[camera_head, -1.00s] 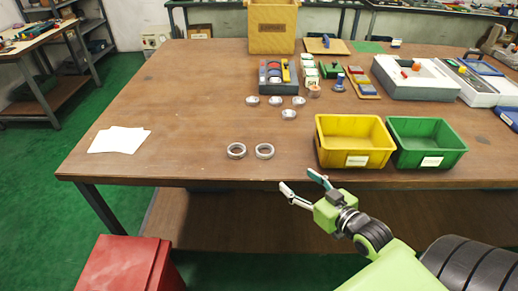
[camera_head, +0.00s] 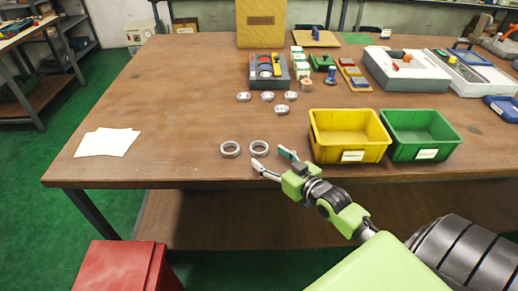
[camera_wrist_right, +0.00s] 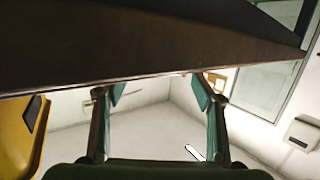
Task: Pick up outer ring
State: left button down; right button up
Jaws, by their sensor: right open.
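Two metal rings lie flat side by side near the table's front edge in the head view: a left ring (camera_head: 230,155) and a right ring (camera_head: 259,153). Which one is the outer ring I cannot tell for sure. Several smaller metal pieces (camera_head: 281,109) lie farther back. My right gripper (camera_head: 273,160) is open and empty, with its fingertips just in front of the right ring at the table's front edge. In the right wrist view my right gripper (camera_wrist_right: 158,92) shows both fingers apart with nothing between them. My left gripper is not seen.
A yellow bin (camera_head: 348,156) and a green bin (camera_head: 425,153) stand right of the rings. White papers (camera_head: 108,142) lie at the left on the wooden table (camera_head: 165,100). A yellow box, a tool holder and trays stand at the back. The table's left middle is clear.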

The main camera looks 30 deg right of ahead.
aim_at(261, 148)
jog(key=w, duration=0.3)
jog(key=w+f, duration=0.1)
jog(key=w, duration=0.1)
jog(key=shift+d, duration=0.25)
jog(key=shift+r, duration=0.1)
jog(key=c, duration=1.2)
